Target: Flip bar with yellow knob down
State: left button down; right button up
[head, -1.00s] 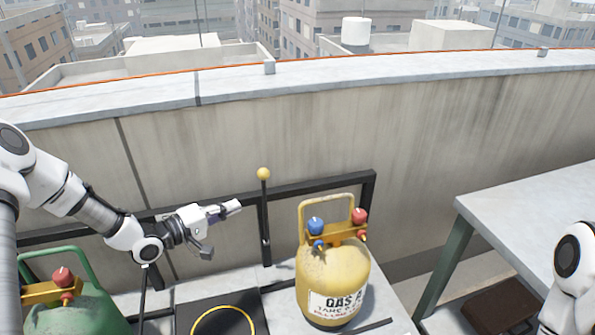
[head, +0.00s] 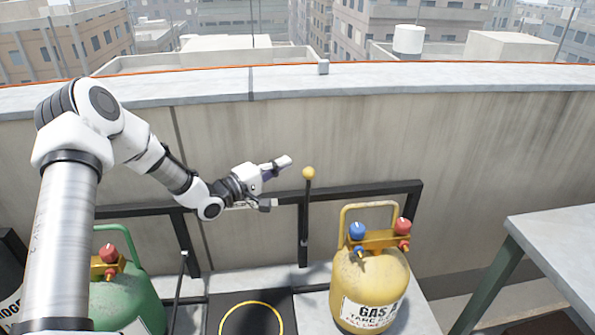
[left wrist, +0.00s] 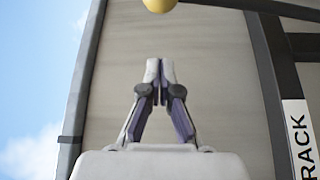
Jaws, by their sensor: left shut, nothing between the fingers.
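The yellow knob (head: 308,173) tops a thin black bar (head: 304,225) that stands upright in front of the dark rack frame, in the head view. The knob also shows at the top edge of the left wrist view (left wrist: 159,4). My left gripper (head: 284,161) is just left of the knob in the picture and slightly higher. Its fingertips (left wrist: 160,70) are together in the left wrist view, with nothing between them. It looks apart from the knob. My right gripper is out of view.
A yellow gas cylinder (head: 368,290) with blue and red valves stands right of the bar. A green cylinder (head: 125,295) is at lower left. A grey table (head: 560,240) is at right. A concrete wall (head: 480,160) rises behind.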

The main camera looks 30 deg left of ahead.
pick_arm(q)
jog(key=d, duration=0.3)
jog(key=d+p, duration=0.1)
jog(key=shift+w+d+f, duration=0.15)
jog(key=shift+w, duration=0.1)
